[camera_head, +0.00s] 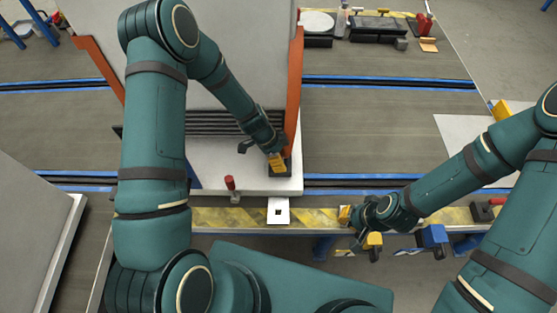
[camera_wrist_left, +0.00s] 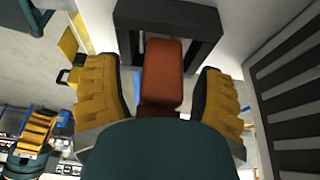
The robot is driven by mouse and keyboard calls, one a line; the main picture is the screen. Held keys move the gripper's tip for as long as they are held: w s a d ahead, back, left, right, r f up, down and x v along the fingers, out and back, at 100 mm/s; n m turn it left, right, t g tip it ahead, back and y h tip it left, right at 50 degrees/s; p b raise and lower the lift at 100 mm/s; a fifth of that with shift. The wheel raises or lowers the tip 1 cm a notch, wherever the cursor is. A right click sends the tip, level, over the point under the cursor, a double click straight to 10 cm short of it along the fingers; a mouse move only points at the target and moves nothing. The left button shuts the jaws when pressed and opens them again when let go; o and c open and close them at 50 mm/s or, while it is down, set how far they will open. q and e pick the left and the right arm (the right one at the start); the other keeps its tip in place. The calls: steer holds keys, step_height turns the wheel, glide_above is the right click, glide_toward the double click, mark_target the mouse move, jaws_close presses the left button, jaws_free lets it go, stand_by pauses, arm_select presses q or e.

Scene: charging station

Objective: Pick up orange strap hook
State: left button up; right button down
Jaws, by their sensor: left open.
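An orange strap (camera_head: 294,95) runs down the right side of the large grey box. Its lower end is mostly hidden by my left gripper (camera_head: 277,163) in the head view. In the left wrist view the orange-brown strap hook (camera_wrist_left: 162,75) lies between my two yellow fingers, with a gap on each side. A dark square bracket (camera_wrist_left: 205,30) frames its far end. My left gripper is open around the hook and does not grip it. My right gripper (camera_head: 360,228) hangs empty by the striped front edge, its yellow fingers apart.
The grey box (camera_head: 230,80) stands on a white base (camera_head: 215,180) with a dark vented panel. A second orange strap (camera_head: 98,70) is on its left. A red-handled clamp (camera_head: 230,185) and a white marker plate (camera_head: 278,211) are nearby. Blue rails (camera_head: 390,84) cross the table.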

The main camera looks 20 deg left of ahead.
arm_select(q)
jaws_close()
stand_by(0.4)
